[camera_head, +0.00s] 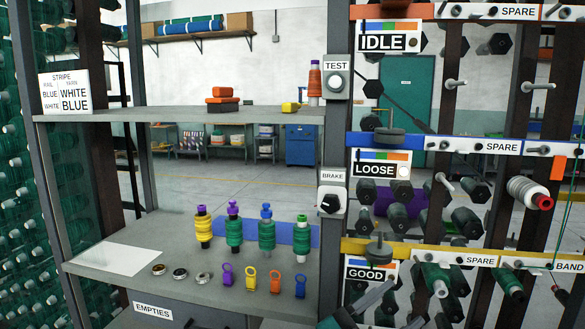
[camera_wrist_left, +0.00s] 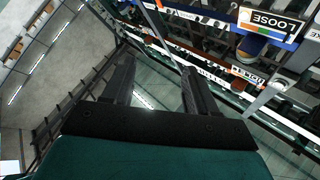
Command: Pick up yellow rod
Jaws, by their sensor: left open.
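No single thing is plainly a yellow rod. My left gripper (camera_head: 398,301) is at the bottom, in front of the rack's lower part and right of the shelf. In the left wrist view, its two dark fingers (camera_wrist_left: 157,68) are apart with nothing between them. My right gripper is not in view.
Green and blue-topped spools (camera_head: 267,233) stand beside the yellow one. Ring tags and small round dishes (camera_head: 180,274) line the lower shelf's front. A post with a brake switch (camera_head: 331,200) separates shelf and rack. Pegs and a white spool (camera_head: 528,192) jut from the rack.

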